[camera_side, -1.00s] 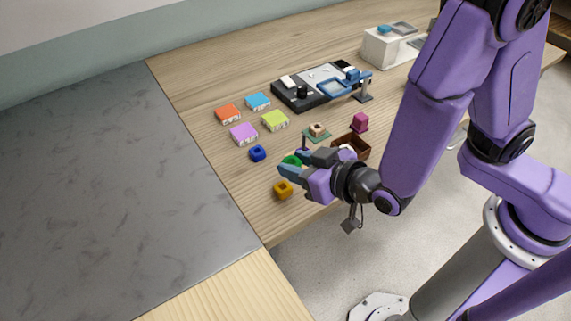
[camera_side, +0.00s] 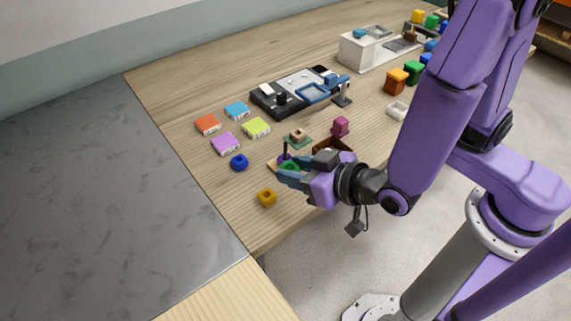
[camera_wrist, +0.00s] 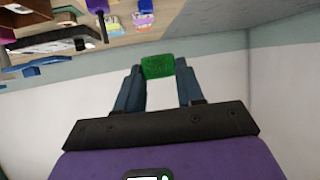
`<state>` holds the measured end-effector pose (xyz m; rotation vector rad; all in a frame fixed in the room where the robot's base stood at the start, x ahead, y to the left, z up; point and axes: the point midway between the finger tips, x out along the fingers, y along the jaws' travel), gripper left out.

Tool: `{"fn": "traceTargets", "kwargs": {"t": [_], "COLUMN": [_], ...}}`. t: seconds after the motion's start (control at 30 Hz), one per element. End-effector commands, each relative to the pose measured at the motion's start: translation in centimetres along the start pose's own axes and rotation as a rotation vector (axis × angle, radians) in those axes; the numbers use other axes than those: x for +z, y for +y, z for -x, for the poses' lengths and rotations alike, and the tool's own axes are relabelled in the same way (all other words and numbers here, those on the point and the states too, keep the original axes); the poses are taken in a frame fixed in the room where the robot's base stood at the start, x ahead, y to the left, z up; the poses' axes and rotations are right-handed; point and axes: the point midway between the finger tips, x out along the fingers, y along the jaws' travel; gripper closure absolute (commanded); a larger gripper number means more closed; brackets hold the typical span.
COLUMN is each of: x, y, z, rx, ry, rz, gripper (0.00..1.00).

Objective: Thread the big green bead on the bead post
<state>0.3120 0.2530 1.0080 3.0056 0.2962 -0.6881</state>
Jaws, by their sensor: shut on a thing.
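The green bead (camera_side: 289,166) is held between the fingertips of my gripper (camera_side: 286,176), which is shut on it. In the wrist view the bead (camera_wrist: 157,67) sits between both fingers of my gripper (camera_wrist: 158,76), and its hole does not show. The thin dark bead post (camera_side: 284,149) stands on a small wooden base (camera_side: 272,165), just behind the bead in the side view.
A blue bead (camera_side: 239,162) and a yellow bead (camera_side: 267,197) lie near my gripper. A brown box (camera_side: 333,145), a magenta piece (camera_side: 341,126) and a small green-based stand (camera_side: 298,137) are behind it. Several coloured blocks lie to the left. The table's front edge is close.

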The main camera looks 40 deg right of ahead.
Motion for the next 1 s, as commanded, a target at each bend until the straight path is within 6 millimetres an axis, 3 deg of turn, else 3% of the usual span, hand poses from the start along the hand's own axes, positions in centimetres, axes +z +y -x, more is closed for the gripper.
{"fn": "traceTargets", "kwargs": {"t": [0.17,0.5,0.63,1.0], "x": [-0.3,-2.5,-3.1,-2.5], "y": [0.7,6.6,8.5,9.4], "z": [-0.9,-6.8,-8.2,-9.2], "rx": [0.020,0.138,0.166,0.179], "ry": [-0.002,-0.011,-0.009,-0.011], "rz": [-0.012,-0.071,-0.085,-0.086], "gripper": [0.92,0.92,0.92,0.92]}}
